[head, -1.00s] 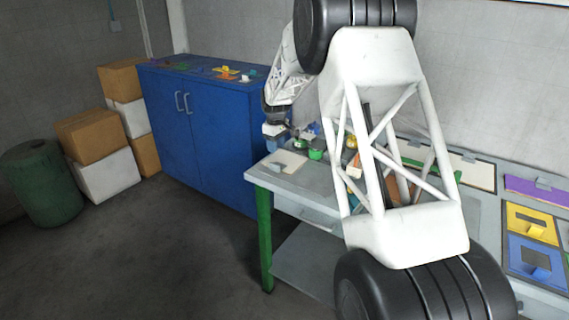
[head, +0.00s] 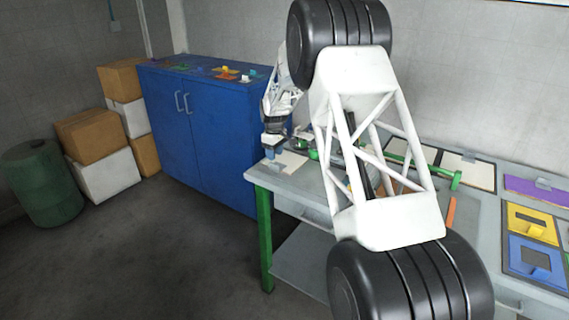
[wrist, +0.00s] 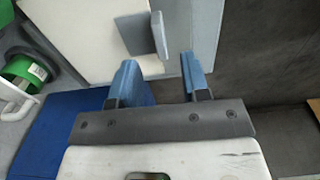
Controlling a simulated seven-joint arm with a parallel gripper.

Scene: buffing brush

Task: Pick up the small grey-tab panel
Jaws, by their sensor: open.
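The small panel (head: 291,163) is a pale plate lying flat on the left end of the workbench in the head view. In the wrist view the white panel (wrist: 80,40) fills the upper left, and its grey upright tab (wrist: 158,35) stands just beyond the fingertips. My gripper (wrist: 158,68) is open with blue fingers, and nothing is between them. The tab lies ahead of the gap between the fingers, apart from them. In the head view my gripper (head: 270,150) is low over the panel's left part and hides some of it.
The bench edge (wrist: 205,40) and dark floor lie to the right in the wrist view. A green round object (wrist: 25,72) is at the left. A blue cabinet (head: 205,135) stands behind the bench. Purple, yellow (head: 530,222) and blue panels lie at the bench's right.

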